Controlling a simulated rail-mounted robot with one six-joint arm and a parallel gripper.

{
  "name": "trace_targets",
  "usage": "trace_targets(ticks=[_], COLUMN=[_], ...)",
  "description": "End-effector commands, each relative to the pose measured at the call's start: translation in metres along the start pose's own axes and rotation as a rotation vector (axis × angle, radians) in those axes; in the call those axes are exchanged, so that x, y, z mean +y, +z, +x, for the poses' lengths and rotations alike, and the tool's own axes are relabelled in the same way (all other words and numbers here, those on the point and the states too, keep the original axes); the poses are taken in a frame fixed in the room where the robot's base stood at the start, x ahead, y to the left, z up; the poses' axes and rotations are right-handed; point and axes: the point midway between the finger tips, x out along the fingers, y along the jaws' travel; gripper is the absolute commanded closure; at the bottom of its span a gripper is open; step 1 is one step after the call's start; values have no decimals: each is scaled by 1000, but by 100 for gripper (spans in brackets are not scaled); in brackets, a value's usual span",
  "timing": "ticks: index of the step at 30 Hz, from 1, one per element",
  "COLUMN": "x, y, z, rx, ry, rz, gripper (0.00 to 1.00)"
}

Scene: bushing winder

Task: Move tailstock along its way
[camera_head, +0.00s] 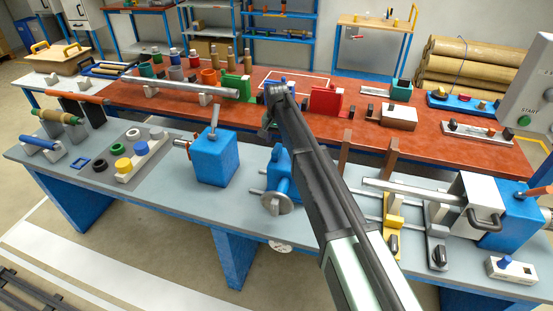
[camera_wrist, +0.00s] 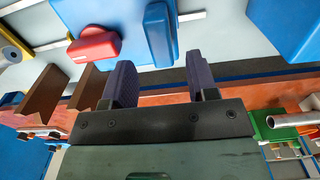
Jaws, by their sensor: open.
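The tailstock (camera_head: 278,165) appears to be the blue block with a grey handwheel at mid-bench, partly hidden behind my arm. In the wrist view its blue part (camera_wrist: 159,32) and a red rounded piece (camera_wrist: 95,45) beside it lie past my fingertips. My gripper (camera_wrist: 162,75) is open, with its two dark fingers spread. The end of the blue part shows in the gap between the fingers; I cannot tell if they touch. The way's grey rods (camera_head: 375,217) show to the right of my arm.
A larger blue block (camera_head: 215,157) with a lever stands left of the tailstock. Brown posts (camera_head: 391,156) stand right of my arm, near a yellow support (camera_head: 393,213). The red table (camera_head: 300,120) behind carries many parts, including a green block (camera_head: 237,87).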

Motion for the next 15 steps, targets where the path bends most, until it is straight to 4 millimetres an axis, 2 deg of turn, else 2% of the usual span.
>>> trace_targets(ticks=[1, 6, 9, 15], x=[0, 0, 0, 0], y=[0, 0, 0, 0], z=[27, 60, 67, 64], rx=[0, 0, 0, 0], ry=[0, 0, 0, 0], rz=[0, 0, -1, -1], gripper=[47, 47, 47, 47])
